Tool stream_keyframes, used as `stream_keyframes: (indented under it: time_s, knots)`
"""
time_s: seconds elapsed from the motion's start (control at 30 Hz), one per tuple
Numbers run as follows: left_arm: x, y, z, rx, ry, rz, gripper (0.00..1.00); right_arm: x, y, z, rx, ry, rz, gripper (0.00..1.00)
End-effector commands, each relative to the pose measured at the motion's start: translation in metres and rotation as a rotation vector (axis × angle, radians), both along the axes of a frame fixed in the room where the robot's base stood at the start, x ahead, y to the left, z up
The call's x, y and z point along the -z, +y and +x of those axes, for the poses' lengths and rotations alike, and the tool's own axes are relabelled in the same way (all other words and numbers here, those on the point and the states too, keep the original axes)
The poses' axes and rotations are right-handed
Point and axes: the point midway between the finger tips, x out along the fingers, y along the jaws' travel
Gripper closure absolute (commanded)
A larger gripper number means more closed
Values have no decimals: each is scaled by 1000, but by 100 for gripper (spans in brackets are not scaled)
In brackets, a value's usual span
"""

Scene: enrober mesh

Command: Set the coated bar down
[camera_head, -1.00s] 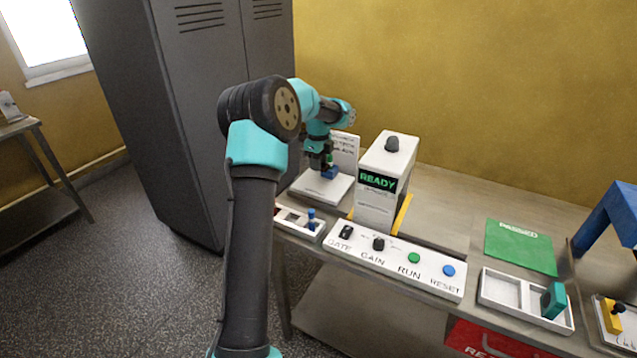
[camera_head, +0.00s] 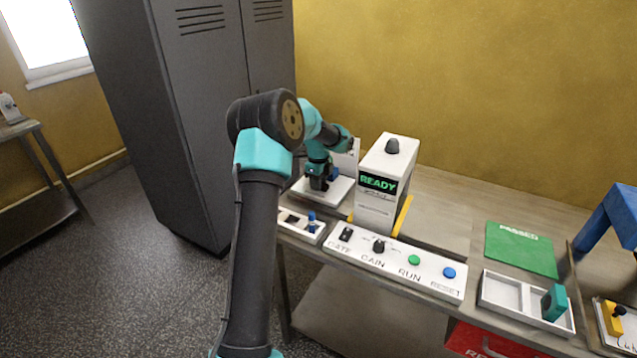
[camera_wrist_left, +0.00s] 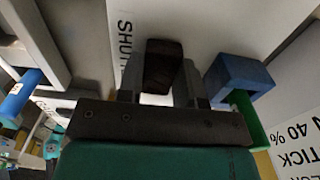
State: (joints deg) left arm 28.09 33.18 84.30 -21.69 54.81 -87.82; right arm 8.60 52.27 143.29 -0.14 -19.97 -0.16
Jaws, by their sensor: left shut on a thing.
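My left gripper (camera_head: 319,184) is low over a white plate (camera_head: 341,190) at the left end of the bench. In the left wrist view the gripper (camera_wrist_left: 161,78) is shut on a dark brown bar (camera_wrist_left: 163,64). The bar lies between the two fingers, above a white surface with printed letters. Whether the bar touches the surface cannot be told. In the head view the bar is hidden by the gripper. My right gripper is not in view.
A blue block (camera_wrist_left: 240,76) with a green part stands close right of the fingers. A white machine (camera_head: 384,180) reading READY is right of the plate. A control panel (camera_head: 392,262) and a small tray with a blue peg (camera_head: 311,222) are in front.

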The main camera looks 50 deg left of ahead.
Motion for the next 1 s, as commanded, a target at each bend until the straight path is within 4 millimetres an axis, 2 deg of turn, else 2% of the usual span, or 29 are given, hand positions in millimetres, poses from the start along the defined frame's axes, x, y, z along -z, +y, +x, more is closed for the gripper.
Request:
stream_keyframes:
  time_s: [0.33,0.37,0.63,1.0]
  knots:
    - [3,0,0,0,0,0,80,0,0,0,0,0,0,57]
    - [3,0,0,0,-1,0,66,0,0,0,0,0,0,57]
    - [3,0,0,0,-1,0,41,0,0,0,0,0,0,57]
    - [-3,0,0,0,-2,1,41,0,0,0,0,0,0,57]
